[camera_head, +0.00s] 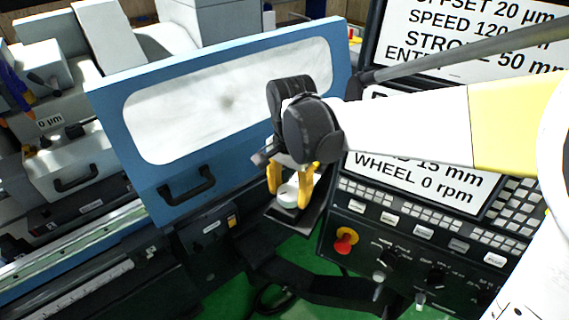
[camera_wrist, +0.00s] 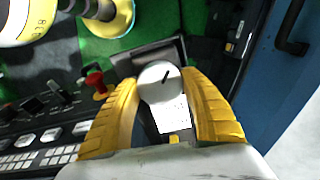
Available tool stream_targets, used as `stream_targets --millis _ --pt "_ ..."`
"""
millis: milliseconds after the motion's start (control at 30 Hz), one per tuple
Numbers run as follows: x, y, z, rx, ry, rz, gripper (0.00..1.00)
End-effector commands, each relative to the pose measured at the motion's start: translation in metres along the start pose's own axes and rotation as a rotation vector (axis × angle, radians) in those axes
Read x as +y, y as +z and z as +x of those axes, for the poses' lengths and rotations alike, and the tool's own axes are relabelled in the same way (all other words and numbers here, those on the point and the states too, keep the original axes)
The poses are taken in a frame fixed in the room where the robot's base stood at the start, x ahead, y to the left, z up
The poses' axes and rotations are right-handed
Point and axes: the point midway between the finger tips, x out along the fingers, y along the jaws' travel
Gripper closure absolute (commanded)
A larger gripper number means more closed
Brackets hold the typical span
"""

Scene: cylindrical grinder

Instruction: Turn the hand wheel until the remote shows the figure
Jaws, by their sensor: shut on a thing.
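The hand wheel (camera_wrist: 160,82) is a pale round knob with a black mark, on the face of the remote. The remote (camera_wrist: 170,114) has a dark casing and a white panel below the wheel, partly hidden by my fingers; I cannot read a figure on it. In the head view the wheel (camera_head: 288,194) shows as a pale cylinder on the dark remote (camera_head: 298,217). My gripper (camera_head: 290,198) points down with its yellow fingers shut on the wheel, one on each side. The fingers also flank it in the wrist view (camera_wrist: 160,78).
The blue machine door (camera_head: 110,120) with its black handle (camera_head: 187,186) stands behind and left. The control panel (camera_head: 400,235), with a red stop button (camera_head: 346,240) and large screens, is to the right. Green floor lies below.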

Motion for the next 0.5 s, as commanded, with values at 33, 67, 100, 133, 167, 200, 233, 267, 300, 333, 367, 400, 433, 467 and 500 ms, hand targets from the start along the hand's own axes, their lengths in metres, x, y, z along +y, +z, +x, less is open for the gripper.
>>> stream_targets --millis 33,67,100,133,167,200,233,267,300,333,367,400,433,467,500 --pt "0.0003 -0.0001 0.0011 0.0 0.0 0.042 0.79" --pt "0.0003 -0.0001 0.0011 0.0 0.0 0.07 0.79" --pt "0.0003 -0.0001 0.0011 0.0 0.0 0.108 0.79" --pt "0.0003 -0.0001 0.0011 0.0 0.001 0.137 0.79" --pt "0.0003 -0.0001 0.0011 0.0 0.001 0.165 0.79" --pt "0.0003 -0.0001 0.0011 0.0 0.001 0.203 0.79" --pt "0.0003 -0.0001 0.0011 0.0 0.001 0.232 0.79" --pt "0.0003 -0.0001 0.001 0.0 0.001 0.26 0.79" --pt "0.0003 -0.0001 0.001 0.0 0.001 0.298 0.79" --pt "0.0002 -0.0001 0.0009 0.0 0.001 0.327 0.79" --pt "0.0002 -0.0001 0.0009 0.0 0.001 0.355 0.79" --pt "0.0002 -0.0001 0.0008 0.0 0.001 0.393 0.79" --pt "0.0003 -0.0001 0.0008 0.0 0.001 0.421 0.79" --pt "0.0003 -0.0001 0.0008 0.0 0.001 0.449 0.79" --pt "0.0003 -0.0001 0.0008 0.0 0.001 0.485 0.79"
